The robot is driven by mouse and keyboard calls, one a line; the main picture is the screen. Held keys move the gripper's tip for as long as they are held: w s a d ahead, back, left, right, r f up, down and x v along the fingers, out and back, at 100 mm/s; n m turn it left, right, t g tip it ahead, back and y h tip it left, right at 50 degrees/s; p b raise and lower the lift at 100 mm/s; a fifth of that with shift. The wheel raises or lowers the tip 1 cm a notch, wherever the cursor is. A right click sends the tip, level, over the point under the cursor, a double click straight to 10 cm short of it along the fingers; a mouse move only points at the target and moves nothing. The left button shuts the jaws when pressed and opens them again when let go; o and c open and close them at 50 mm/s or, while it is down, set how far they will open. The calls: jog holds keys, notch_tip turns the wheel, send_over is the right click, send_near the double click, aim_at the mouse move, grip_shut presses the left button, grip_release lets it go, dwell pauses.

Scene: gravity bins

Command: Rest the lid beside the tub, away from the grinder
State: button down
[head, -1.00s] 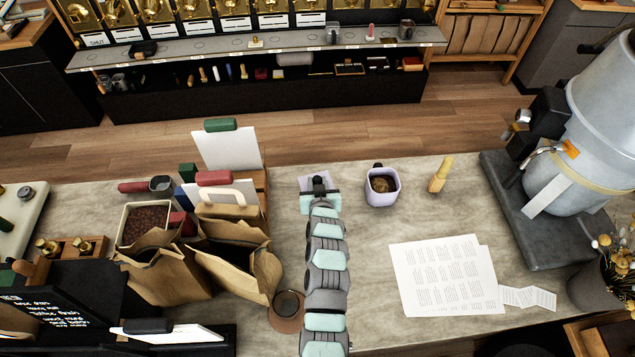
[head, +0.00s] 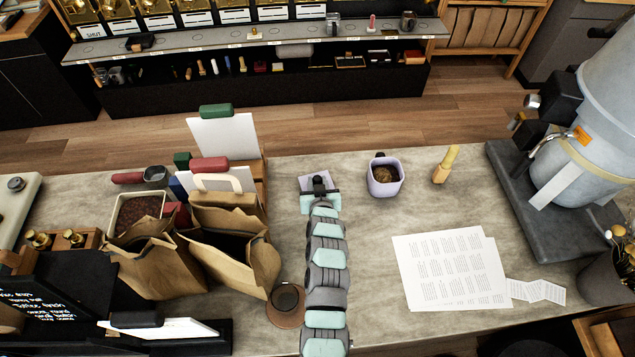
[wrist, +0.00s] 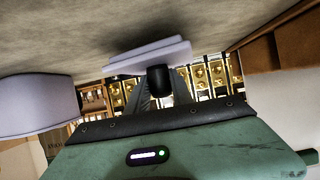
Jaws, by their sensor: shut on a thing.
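The lid (head: 308,181) is a flat lavender square, left of the tub on the counter's far part. My gripper (head: 319,186) is over it and hides part of it. In the wrist view the lid (wrist: 140,58) shows its dark knob (wrist: 160,82) between my gripper's fingers (wrist: 158,98), which are shut on it. The lid is level with or just above the counter; I cannot tell if it touches. The lavender tub (head: 385,188) stands upright and open, with brown contents, a short gap right of the lid. It also shows in the wrist view (wrist: 38,106). The silver grinder (head: 612,120) stands far right.
A yellow wooden-handled tool (head: 446,165) stands right of the tub. Printed sheets (head: 450,268) lie on the front right. Paper bags (head: 232,250) and a clipboard (head: 225,138) stand to the left. A round brown coaster (head: 285,312) with a cup lies in front. The counter between is clear.

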jog(key=shift+f+b, duration=0.45)
jog(key=shift+f, duration=0.05)
jog(key=c, duration=1)
grip_release()
jog(key=shift+c, duration=0.2)
jog(key=shift+s, duration=0.1)
jog(key=b+v, duration=0.1)
jog(key=v, duration=0.9)
jog(key=shift+f, duration=0.1)
jog(key=shift+s+r, duration=0.3)
